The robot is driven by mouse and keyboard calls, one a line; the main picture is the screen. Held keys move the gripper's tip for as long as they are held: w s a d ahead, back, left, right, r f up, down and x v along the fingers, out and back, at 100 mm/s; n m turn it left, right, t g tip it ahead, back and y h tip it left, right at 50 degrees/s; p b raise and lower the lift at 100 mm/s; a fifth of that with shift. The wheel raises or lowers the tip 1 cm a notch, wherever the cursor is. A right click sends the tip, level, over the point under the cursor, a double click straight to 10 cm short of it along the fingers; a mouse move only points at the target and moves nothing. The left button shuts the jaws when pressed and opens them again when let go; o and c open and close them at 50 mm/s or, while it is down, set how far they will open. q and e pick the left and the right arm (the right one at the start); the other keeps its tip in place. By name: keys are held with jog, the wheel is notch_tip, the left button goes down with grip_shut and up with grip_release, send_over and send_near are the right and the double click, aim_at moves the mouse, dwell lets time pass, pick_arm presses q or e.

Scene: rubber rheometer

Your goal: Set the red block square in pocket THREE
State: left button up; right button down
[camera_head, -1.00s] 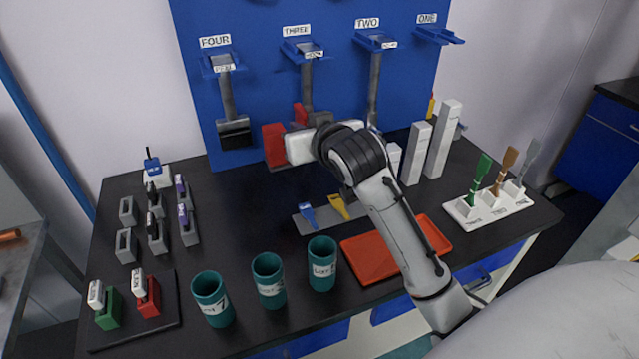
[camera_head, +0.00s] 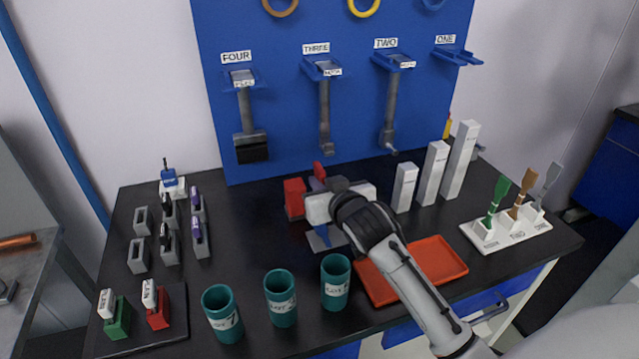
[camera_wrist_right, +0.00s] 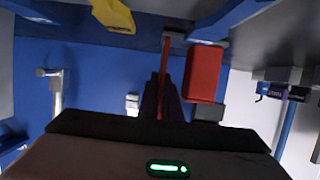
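The red block (camera_head: 293,198) stands upright just left of my right gripper (camera_head: 318,184) in the head view. In the right wrist view, which looks upside down, the block (camera_wrist_right: 203,75) is beside a thin red strip (camera_wrist_right: 165,75). The right fingers (camera_wrist_right: 163,102) appear closed around this strip, which seems to be part of the block's piece. How strip and block join is unclear. On the blue board, the grey arm under label THREE (camera_head: 325,110) hangs with its lower end bare. The FOUR arm (camera_head: 250,145) carries a dark block. My left gripper is out of view.
Grey-white columns (camera_head: 435,175) stand right of the gripper. Grey holders (camera_head: 140,255) are at the left. A scoop rack (camera_head: 490,243) is at the right.

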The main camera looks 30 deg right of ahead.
jog(key=shift+f, duration=0.1)
jog(key=c, duration=2)
grip_release()
